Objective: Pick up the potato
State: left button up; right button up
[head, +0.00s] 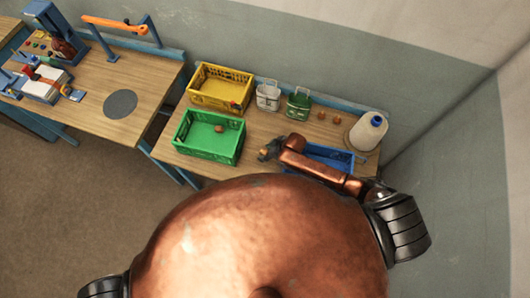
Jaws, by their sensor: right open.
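Two small brown roundish items, which look like potatoes, lie on the right table: one potato-like item (321,115) and another (336,119) just right of it. A reddish-brown item (219,128) is in the green crate (208,152), and another (233,104) is in the yellow crate (200,99). They are too small to tell apart surely. My left gripper is out of view.
A blue crate (337,155) is partly hidden under my right arm. A white basket (268,96), a green basket (299,104) and a white jug with a blue cap (367,132) stand along the back. A second table (143,75) with tools is at left.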

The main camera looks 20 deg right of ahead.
jog(key=shift+c, duration=0.4)
jog(key=c, duration=1.1)
jog(key=shift+o, duration=0.2)
